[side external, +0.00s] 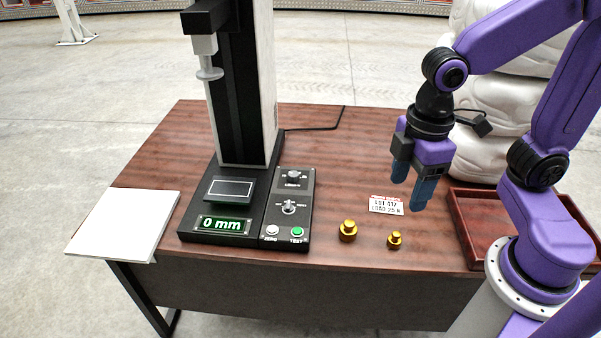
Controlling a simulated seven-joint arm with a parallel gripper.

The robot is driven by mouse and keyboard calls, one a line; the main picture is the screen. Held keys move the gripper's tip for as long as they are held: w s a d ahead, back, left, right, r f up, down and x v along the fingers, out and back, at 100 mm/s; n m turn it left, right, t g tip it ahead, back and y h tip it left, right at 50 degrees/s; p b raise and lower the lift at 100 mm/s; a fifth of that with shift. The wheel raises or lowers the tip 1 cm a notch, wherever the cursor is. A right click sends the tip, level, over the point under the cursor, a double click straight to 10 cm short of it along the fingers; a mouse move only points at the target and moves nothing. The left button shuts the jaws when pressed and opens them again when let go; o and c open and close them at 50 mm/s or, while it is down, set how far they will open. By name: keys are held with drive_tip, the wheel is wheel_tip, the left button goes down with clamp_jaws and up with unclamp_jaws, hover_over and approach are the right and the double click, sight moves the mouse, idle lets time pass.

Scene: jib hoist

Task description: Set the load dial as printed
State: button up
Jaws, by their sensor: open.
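The control panel (270,222) stands at the right side of the black machine base. Its upper knob (293,176) has small marks around it and a label below that seems to start with "LOAD". A second knob (289,207) sits lower, above a white ZERO button (272,230) and a green TEST button (297,232). A printed card (387,205) on the table seems to read "LOT" with a number and "LOAD 25 N", though the print is small. My gripper (410,192) is open and empty, pointing down above the table right of the panel, near the card.
The machine column (262,90) rises behind the panel; its display (224,225) reads 0 mm. Two brass weights (347,231) stand at the front edge. A red-brown tray (470,225) lies right, a white board (125,222) left. Table between panel and card is clear.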

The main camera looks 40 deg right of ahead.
drive_tip(key=w+a, duration=0.4)
drive_tip(key=w, duration=0.8)
drive_tip(key=n, duration=0.1)
hover_over(294, 174)
wheel_tip(294, 174, down, 9)
wheel_tip(294, 174, down, 16)
drive_tip(key=shift+f, duration=0.25)
drive_tip(key=c, duration=1)
